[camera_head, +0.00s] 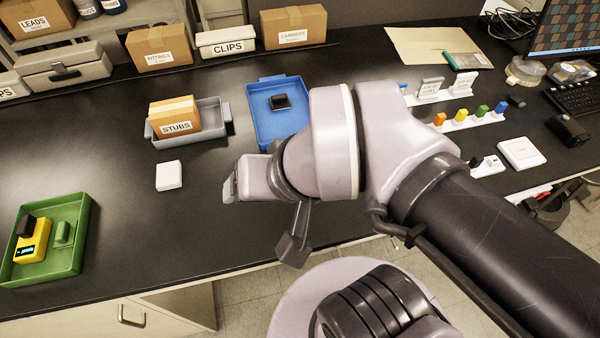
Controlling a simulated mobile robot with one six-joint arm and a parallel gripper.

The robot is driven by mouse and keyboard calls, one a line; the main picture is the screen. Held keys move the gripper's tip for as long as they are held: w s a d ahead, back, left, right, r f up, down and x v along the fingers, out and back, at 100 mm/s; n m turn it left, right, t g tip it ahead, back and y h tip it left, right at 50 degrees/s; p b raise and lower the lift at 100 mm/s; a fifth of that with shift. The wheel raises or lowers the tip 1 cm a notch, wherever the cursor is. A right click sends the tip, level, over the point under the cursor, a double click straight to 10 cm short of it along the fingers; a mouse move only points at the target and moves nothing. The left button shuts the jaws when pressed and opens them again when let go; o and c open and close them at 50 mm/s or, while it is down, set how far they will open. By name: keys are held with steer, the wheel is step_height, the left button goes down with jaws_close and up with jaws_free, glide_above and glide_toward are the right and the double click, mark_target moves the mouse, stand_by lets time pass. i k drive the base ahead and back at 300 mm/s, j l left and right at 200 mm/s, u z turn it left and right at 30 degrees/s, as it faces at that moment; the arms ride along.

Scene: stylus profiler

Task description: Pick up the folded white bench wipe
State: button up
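A small white square thing (169,176), which looks like the folded wipe, lies flat on the black bench left of centre, below the grey tray. My gripper (230,190) is to its right and points left, with a clear gap between them. Only a greyish fingertip area shows at its end, and my arm hides much of the rest. I cannot tell whether it is open or shut. Nothing is visibly held.
A grey tray (217,131) holds a STUBS box (175,118). A blue tray (262,125) holds a dark object. A green tray (75,262) with a yellow device stands at lower left. A white square pad (522,153) lies at right. Bench around the wipe is clear.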

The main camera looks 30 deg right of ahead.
mark_target(169, 175)
steer(key=i+j+z, duration=0.1)
steer(key=j, duration=0.95)
steer(key=i+j+z, duration=0.1)
steer(key=j, duration=1)
steer(key=i+j+z, duration=0.1)
steer(key=j, duration=0.95)
steer(key=i, duration=0.1)
